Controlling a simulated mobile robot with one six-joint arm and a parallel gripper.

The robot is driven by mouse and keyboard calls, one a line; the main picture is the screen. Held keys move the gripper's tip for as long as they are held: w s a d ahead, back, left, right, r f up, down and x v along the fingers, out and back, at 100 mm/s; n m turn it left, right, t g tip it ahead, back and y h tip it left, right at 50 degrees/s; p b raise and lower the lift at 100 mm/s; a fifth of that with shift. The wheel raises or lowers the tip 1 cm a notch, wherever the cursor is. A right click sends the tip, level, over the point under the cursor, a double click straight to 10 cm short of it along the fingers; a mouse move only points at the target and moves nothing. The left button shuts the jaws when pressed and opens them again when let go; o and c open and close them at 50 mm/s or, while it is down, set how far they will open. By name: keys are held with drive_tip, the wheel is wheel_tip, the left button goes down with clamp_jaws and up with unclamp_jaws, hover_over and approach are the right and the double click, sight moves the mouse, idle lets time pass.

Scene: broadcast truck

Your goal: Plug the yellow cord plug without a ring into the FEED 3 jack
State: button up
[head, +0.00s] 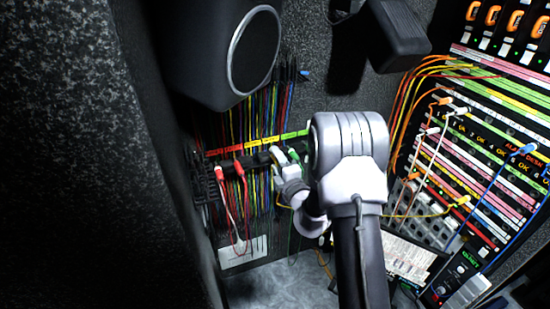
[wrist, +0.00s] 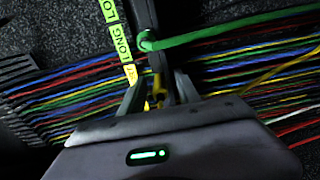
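My gripper (wrist: 158,86) reaches to the cord rack (head: 255,158) on the back wall. In the wrist view its dark fingers stand apart on either side of a yellow plug (wrist: 157,88), with gaps showing. I cannot make out whether this plug bears a ring. A yellow cord (wrist: 255,82) runs off to the right from beside the fingers. In the head view the arm hides most of the plug. Another yellow plug (head: 462,201) sits at the jack panel (head: 480,130) on the right, its cord trailing left. The FEED 3 label cannot be read.
A green plug (wrist: 148,42) with its cord hangs just beyond the fingers. Red plugs (head: 239,169) hang left of my gripper on the rack. A black speaker (head: 225,50) juts out above. Orange, white and blue cords cross the panel.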

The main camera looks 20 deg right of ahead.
clamp_jaws()
drive_tip(key=shift+w+d+r, duration=0.1)
drive_tip(key=shift+w+r, duration=0.05)
drive_tip(key=shift+r, duration=0.2)
idle(0.8)
drive_tip(key=shift+o, duration=0.8)
unclamp_jaws()
drive_tip(key=o, duration=0.6)
drive_tip(key=shift+f, duration=0.3)
